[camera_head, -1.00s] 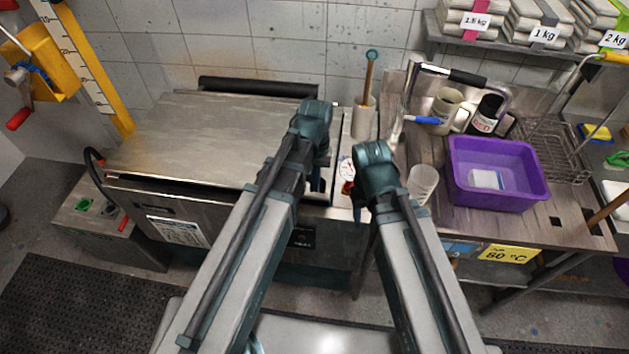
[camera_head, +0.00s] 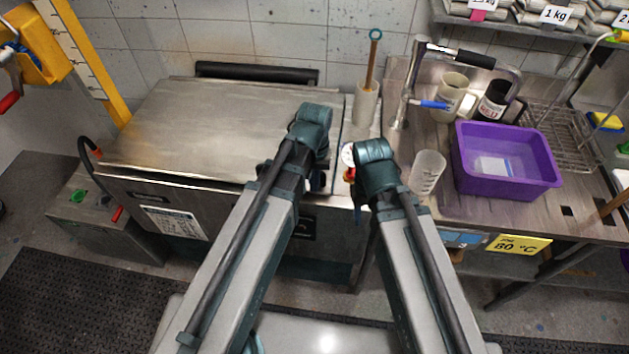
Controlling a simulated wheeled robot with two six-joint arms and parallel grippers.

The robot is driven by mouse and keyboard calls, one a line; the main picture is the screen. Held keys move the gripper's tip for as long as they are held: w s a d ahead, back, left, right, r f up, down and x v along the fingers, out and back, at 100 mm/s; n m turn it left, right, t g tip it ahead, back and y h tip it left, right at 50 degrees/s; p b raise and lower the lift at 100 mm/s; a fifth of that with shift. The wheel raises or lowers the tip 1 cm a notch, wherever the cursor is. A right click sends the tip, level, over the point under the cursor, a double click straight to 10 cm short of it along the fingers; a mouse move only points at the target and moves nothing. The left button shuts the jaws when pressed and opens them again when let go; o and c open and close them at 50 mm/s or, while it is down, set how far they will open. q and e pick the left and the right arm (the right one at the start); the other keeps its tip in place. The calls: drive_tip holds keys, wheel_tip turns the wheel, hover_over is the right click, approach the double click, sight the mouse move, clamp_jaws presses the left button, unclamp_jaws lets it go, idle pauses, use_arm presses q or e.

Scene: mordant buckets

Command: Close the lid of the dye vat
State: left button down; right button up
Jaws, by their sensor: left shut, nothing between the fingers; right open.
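The dye vat (camera_head: 125,200) is a wide steel box at the left centre, with a label on its front. Its brushed steel lid (camera_head: 215,125) lies down flat over the top, with a thin dark seam under its front edge. I cannot tell whether it is fully seated. A black bar (camera_head: 258,74) runs along the back of the lid. My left arm crosses the lid's front right corner and hides part of that edge. My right arm stands just right of the vat. The jaws of both grippers are hidden behind my arms.
Right of the vat, a steel counter holds a clear beaker (camera_head: 428,172), a purple tub (camera_head: 507,160), a mug (camera_head: 452,97), a dark bottle (camera_head: 492,101) and a tap (camera_head: 408,85). A holder with a wooden-handled tool (camera_head: 366,103) stands behind. A yellow crank device (camera_head: 35,50) is at far left.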

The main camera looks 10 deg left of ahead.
idle(0.4)
use_arm(q)
wheel_tip(320, 180, up, 14)
drive_tip(key=p, duration=1.4)
use_arm(e)
wheel_tip(320, 180, up, 14)
use_arm(q)
drive_tip(key=s+d+f+m+y+b, duration=0.1)
drive_tip(key=s+d+f+m+b, duration=0.2)
drive_tip(key=s+f+b, duration=0.5)
wheel_tip(320, 180, down, 3)
drive_tip(key=shift+r+m+b, duration=0.15)
drive_tip(key=shift+m+b, duration=0.25)
drive_tip(key=shift+b, duration=0.8)
use_arm(e)
wheel_tip(320, 180, down, 11)
drive_tip(key=shift+d, duration=0.2)
